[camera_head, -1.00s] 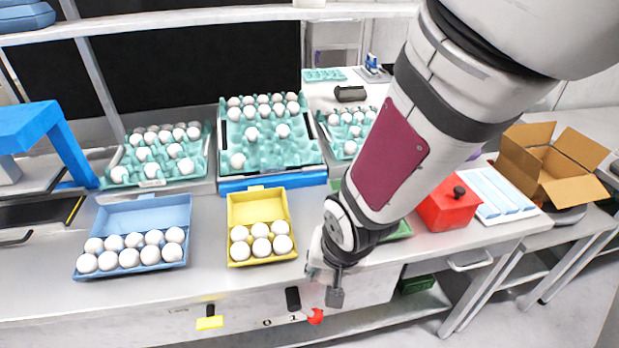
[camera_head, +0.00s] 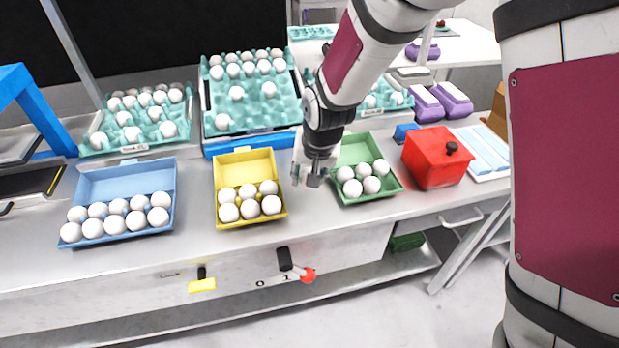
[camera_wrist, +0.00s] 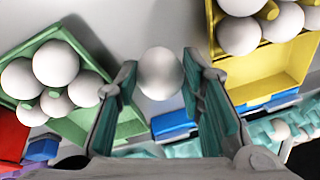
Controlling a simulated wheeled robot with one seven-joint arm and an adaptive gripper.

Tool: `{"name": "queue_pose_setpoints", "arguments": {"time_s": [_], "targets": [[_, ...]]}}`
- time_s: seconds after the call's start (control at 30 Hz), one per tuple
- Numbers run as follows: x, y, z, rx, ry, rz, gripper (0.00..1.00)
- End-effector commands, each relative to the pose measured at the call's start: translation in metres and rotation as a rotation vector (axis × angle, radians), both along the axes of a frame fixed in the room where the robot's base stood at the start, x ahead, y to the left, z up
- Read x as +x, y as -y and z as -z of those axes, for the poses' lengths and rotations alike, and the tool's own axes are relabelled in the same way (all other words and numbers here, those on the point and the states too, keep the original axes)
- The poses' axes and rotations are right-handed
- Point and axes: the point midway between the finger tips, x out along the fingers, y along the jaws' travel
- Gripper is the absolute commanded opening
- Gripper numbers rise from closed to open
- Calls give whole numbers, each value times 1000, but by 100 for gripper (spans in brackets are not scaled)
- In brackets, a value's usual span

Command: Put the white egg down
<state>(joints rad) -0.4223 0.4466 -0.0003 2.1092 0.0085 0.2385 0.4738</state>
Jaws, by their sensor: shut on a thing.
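My gripper (camera_head: 314,178) hangs between the yellow carton (camera_head: 281,214) and the green carton (camera_head: 398,188). In the wrist view its teal-padded fingers (camera_wrist: 166,98) are shut on a white egg (camera_wrist: 160,70), above the grey counter. In the head view I cannot clearly make out the held egg at the fingers. The yellow carton holds several white eggs (camera_head: 250,209) and has its lid open. The green carton, also open, holds several white eggs (camera_head: 371,185). Both cartons also show in the wrist view, green (camera_wrist: 128,128) at the left and yellow (camera_wrist: 262,75) at the right.
An open blue carton (camera_head: 128,181) with several eggs stands at the left. Teal egg trays (camera_head: 248,118) stand behind the cartons. A red box (camera_head: 438,160) with a black knob is right of the green carton. Bare counter lies in front of the cartons.

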Motion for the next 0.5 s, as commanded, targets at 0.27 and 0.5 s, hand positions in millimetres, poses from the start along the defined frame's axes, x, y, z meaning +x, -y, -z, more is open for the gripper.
{"name": "queue_pose_setpoints", "arguments": {"time_s": [0.27,0.5], "targets": [[-1,1,32,-1,-2,0,28],[-1,0,32,0,0,0,28]]}}
